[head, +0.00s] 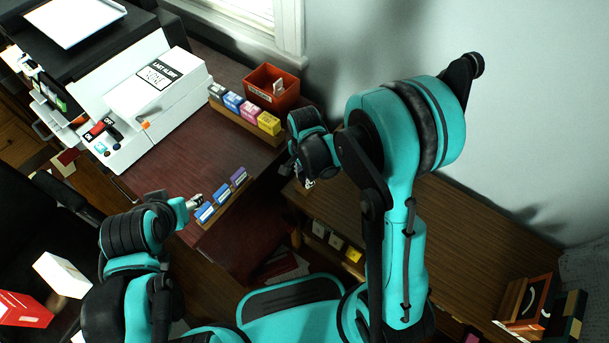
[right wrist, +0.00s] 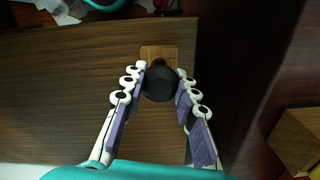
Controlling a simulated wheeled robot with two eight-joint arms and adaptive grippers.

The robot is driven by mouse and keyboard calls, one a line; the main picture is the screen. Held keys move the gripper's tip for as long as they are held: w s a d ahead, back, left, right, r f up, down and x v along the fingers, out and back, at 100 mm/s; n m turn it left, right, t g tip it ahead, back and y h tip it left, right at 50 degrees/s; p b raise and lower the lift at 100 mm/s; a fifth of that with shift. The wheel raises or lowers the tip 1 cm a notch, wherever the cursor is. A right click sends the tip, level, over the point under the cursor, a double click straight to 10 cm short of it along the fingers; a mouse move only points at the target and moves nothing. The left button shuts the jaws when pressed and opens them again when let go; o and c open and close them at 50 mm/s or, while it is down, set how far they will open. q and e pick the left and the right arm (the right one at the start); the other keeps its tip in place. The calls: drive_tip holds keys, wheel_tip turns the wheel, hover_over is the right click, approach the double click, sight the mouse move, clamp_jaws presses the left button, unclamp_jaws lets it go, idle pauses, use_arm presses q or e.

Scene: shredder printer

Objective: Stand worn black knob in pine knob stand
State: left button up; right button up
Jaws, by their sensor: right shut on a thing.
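The black knob (right wrist: 159,84) shows round and dark in the right wrist view, between the fingertips of my right gripper (right wrist: 161,82), which is shut on it. A small light-wood block, the pine knob stand (right wrist: 158,52), sits on the brown wooden surface just beyond the knob and is partly covered by it. I cannot tell whether the knob touches the stand. In the head view my right gripper (head: 308,180) points down at the left edge of the wooden desk; knob and stand are hidden there. My left gripper (head: 192,202) is beside the blue cartons; its jaw opening is unclear.
The dark red desk (head: 180,150) holds a white machine (head: 160,85), a row of coloured boxes (head: 248,112), and an orange bin (head: 272,88). The wooden desk (head: 450,225) is mostly clear to the right. A wooden block (right wrist: 297,140) shows at the wrist view's right.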

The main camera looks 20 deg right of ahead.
drive_tip(key=shift+f, duration=0.15)
idle(0.4)
drive_tip(key=shift+f+b, duration=0.9)
drive_tip(key=shift+b, duration=0.1)
drive_tip(key=shift+r, duration=0.2)
drive_tip(key=shift+r+p, duration=0.6)
drive_tip(key=shift+r, duration=0.1)
idle(0.5)
drive_tip(key=shift+f+b, duration=0.3)
drive_tip(key=shift+b, duration=0.05)
drive_tip(key=shift+f+b, duration=0.35)
drive_tip(key=shift+f, duration=0.3)
drive_tip(key=o, duration=1.1)
drive_tip(key=shift+r, duration=0.1)
